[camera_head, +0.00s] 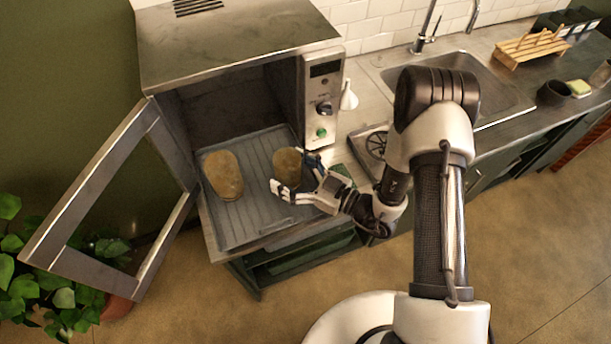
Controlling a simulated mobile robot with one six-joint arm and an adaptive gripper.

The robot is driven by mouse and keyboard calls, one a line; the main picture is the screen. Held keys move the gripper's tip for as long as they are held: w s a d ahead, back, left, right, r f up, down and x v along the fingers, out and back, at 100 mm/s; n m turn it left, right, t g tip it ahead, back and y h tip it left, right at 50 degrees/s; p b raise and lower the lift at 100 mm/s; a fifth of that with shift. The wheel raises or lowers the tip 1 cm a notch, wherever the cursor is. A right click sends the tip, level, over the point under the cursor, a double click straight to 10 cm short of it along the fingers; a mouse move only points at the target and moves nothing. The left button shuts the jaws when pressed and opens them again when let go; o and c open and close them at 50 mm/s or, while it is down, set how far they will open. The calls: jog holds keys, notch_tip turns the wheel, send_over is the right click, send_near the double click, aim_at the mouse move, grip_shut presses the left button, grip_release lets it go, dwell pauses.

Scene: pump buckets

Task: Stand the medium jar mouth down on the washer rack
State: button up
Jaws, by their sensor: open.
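Two brown jars stand on the grey ribbed washer rack (243,223), which extends out of the open washer. The left jar (223,176) looks larger and stands apart from my arm. The right jar (285,163) looks smaller and stands at the rack's right side. Which one is the medium jar I cannot tell for sure. Both seem to show a closed top, so they look mouth down. My gripper (288,171) is open at the right jar, with one finger on its near side and one at its right. Whether the fingers touch it is unclear.
The washer door (75,262) hangs open at the left above a leafy plant (60,285). The washer's control panel (324,100) is close behind my gripper. A white funnel-like item (348,97), a sink (490,88) and a wooden rack (530,48) are on the counter at right.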

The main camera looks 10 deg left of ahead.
jog(key=v, duration=1.1)
jog(key=shift+d, duration=0.2)
